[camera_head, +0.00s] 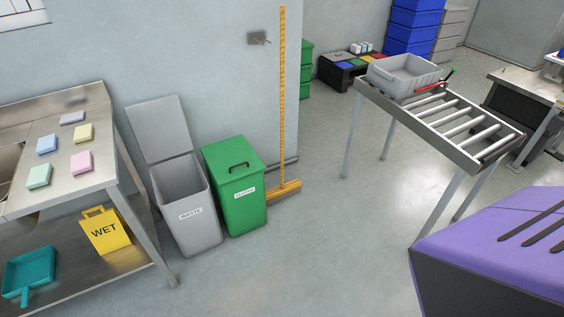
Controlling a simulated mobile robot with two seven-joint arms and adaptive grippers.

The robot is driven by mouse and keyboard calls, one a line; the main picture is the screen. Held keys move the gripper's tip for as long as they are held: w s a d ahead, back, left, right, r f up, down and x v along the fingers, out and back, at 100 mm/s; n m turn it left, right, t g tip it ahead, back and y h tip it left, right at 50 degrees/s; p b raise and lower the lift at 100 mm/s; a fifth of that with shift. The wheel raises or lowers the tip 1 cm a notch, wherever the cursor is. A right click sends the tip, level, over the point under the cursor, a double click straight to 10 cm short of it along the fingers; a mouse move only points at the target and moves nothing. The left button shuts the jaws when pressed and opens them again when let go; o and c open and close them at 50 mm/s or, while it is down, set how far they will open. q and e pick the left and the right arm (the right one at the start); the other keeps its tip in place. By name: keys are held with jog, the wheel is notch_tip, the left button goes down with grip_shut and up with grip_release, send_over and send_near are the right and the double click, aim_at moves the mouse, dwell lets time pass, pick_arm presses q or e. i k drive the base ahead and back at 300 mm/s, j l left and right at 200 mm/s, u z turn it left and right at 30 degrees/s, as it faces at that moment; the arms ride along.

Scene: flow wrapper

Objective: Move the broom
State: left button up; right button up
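The broom (282,110) has a long yellow-orange handle and stands upright close to the grey wall. Its wide head (284,190) rests on the floor just right of the green bin. The left end of the head is partly hidden behind that bin. Neither of my grippers shows in the head view.
A green lidded bin (236,192) and an open grey waste bin (186,212) stand left of the broom. A steel table (98,103) is at far left. A roller conveyor (455,128) and a purple-topped machine (495,240) are at right. Floor (325,215) between is clear.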

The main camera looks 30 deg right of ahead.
aim_at(273, 196)
jog(key=i+l, duration=0.25)
jog(key=i+l+u, duration=0.15)
jog(key=l, duration=0.3)
jog(key=i+l, duration=0.35)
jog(key=i+l+u, duration=0.1)
jog(key=i+l, duration=0.15)
jog(key=l, duration=0.15)
jog(key=i+l, duration=0.25)
jog(key=i+l+u, duration=0.15)
jog(key=l, duration=0.35)
jog(key=i+l, duration=0.25)
jog(key=l, duration=0.2)
jog(key=j+u, duration=0.05)
